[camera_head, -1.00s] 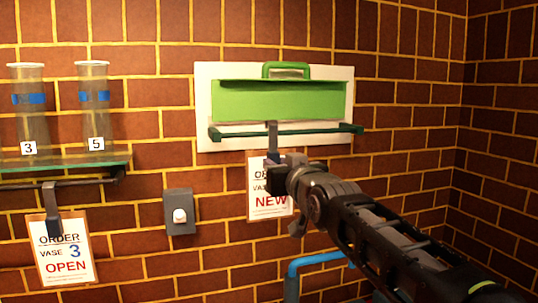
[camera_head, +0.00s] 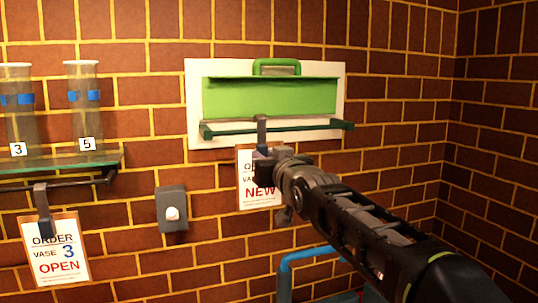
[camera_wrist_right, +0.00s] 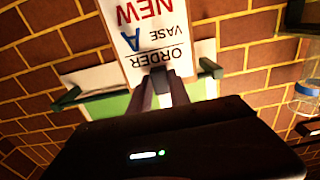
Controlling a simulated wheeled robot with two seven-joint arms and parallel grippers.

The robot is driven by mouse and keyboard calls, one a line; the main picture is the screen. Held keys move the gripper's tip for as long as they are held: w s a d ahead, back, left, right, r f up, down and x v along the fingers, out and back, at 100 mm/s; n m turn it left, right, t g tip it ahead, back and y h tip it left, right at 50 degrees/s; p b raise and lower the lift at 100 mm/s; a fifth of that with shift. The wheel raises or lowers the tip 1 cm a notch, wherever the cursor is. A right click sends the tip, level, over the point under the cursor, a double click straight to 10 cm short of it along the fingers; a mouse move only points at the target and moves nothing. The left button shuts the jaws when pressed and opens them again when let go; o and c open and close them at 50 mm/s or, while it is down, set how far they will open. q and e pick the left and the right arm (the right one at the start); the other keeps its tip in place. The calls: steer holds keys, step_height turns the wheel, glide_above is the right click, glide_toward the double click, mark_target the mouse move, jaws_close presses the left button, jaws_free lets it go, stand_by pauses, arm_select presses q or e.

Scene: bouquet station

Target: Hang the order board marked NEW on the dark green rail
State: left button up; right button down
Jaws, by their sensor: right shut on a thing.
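The order board marked NEW (camera_head: 258,198) hangs upright below the dark green rail (camera_head: 310,129) in the head view, partly hidden by my right gripper (camera_head: 266,161). Its grey hook (camera_head: 261,131) overlaps the rail in front, left of the rail's middle; I cannot tell whether it rests on it. My right gripper is shut on the board near its top. In the right wrist view the board (camera_wrist_right: 150,38) appears upside down beyond the fingers (camera_wrist_right: 160,88), and the rail's end (camera_wrist_right: 68,98) shows beside it. My left gripper is not in view.
A green box front on a white panel (camera_head: 193,100) sits above the rail. To the left are a glass shelf (camera_head: 60,160) with vases 3 and 5, an OPEN order board (camera_head: 55,262) on a lower bar, and a grey switch box (camera_head: 171,212). A blue pipe (camera_head: 300,253) runs below.

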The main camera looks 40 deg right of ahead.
steer(key=shift+r+p+x, duration=0.2)
steer(key=shift+p+x, duration=1.4)
steer(key=shift+x, duration=0.35)
steer(key=shift+p+x, duration=0.9)
steer(key=shift+p, duration=0.3)
steer(key=shift+w+d+f+b, duration=0.1)
steer(key=shift+w+f+b, duration=0.05)
steer(key=shift+f+b, duration=1.7)
steer(key=c, duration=1.1)
jaws_free()
steer(key=shift+c, duration=0.2)
steer(key=shift+f, duration=0.1)
